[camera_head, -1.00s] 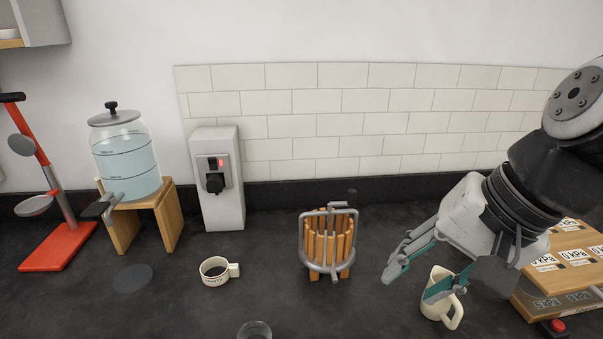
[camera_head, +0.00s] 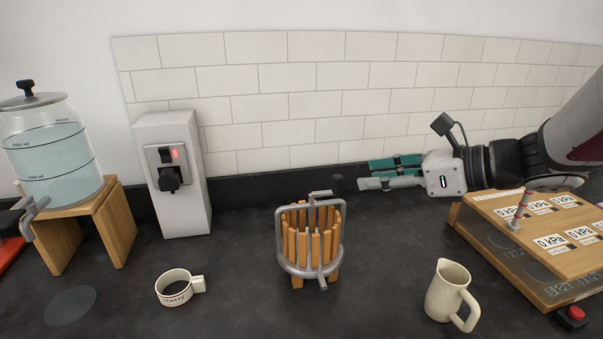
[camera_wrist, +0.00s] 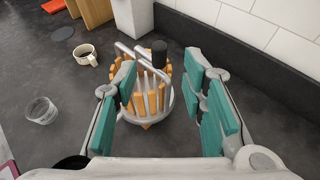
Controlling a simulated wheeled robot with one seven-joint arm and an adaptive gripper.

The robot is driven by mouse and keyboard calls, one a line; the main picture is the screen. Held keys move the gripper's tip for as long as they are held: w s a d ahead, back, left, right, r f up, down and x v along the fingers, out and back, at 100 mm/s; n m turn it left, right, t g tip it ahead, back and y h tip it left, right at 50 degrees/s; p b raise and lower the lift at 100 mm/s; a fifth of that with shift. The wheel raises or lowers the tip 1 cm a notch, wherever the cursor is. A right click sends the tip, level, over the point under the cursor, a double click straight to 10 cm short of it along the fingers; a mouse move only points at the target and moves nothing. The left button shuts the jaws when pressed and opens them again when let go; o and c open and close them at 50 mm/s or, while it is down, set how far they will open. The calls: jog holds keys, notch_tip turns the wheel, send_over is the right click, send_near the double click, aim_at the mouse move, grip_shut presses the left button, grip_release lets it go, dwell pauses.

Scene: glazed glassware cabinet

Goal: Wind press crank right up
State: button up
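The press (camera_head: 312,245) stands mid-counter, with upright wooden slats inside a grey metal frame. Its crank (camera_head: 322,194) runs across the top of the frame and ends in a dark knob (camera_head: 337,184) at the back right. The press also shows in the wrist view (camera_wrist: 150,98), with the black knob (camera_wrist: 159,53) standing up ahead between my fingers. My gripper (camera_head: 364,174) is just right of the knob, pointing left towards it. In the wrist view its teal-padded fingers (camera_wrist: 160,70) are spread apart with nothing gripped. I cannot tell whether the knob lies between the pads or beyond them.
A cream jug (camera_head: 446,291) stands front right, beside a wooden gauge box (camera_head: 540,245) under my arm. A mug (camera_head: 174,288) is front left. A white dispenser (camera_head: 178,190) and a glass water tank (camera_head: 50,150) on a wooden stand are at left. The tiled wall is close behind.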

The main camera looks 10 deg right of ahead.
aim_at(338, 176)
jog(key=x, duration=0.8)
jog(key=shift+w+a+f+b, duration=0.15)
jog(key=shift+a+f+b, duration=0.1)
jog(key=shift+b, duration=0.15)
jog(key=shift+c, duration=0.6)
grip_shut()
